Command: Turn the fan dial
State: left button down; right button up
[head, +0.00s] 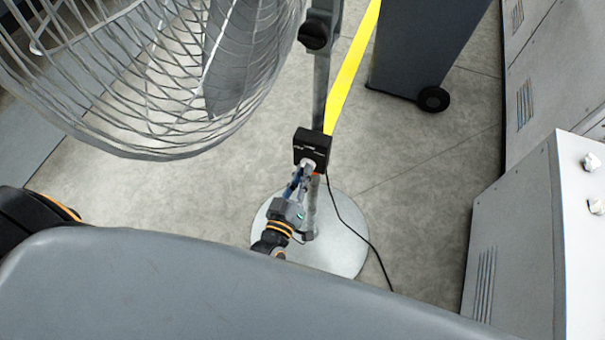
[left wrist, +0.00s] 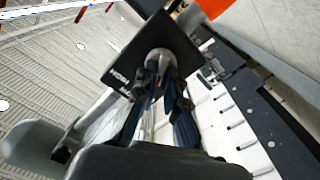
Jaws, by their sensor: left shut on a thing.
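The fan dial (left wrist: 160,62) is a grey round knob on the face of a black control box (left wrist: 128,45) with white lettering. In the head view the black box (head: 312,146) is fixed to the fan's stand pole, and the dial (head: 308,165) shows at its lower face. My left gripper (left wrist: 160,80) has its fingers on both sides of the dial and is shut on it. In the head view my left gripper (head: 304,174) reaches up to the box from below. The fingers partly hide the dial. My right gripper is not in view.
The fan's wire cage (head: 150,80) fills the upper left. The pole stands on a round base (head: 345,240) with a black cable (head: 360,232) beside it. A grey wheeled bin (head: 420,45) is at the back. A grey cabinet (head: 515,240) stands at the right.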

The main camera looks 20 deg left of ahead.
pick_arm(q)
jog(key=shift+n, duration=1.6)
jog(key=c, duration=1.4)
grip_release()
jog(key=shift+a, duration=0.1)
jog(key=s, duration=1.2)
jog(key=shift+a, duration=0.2)
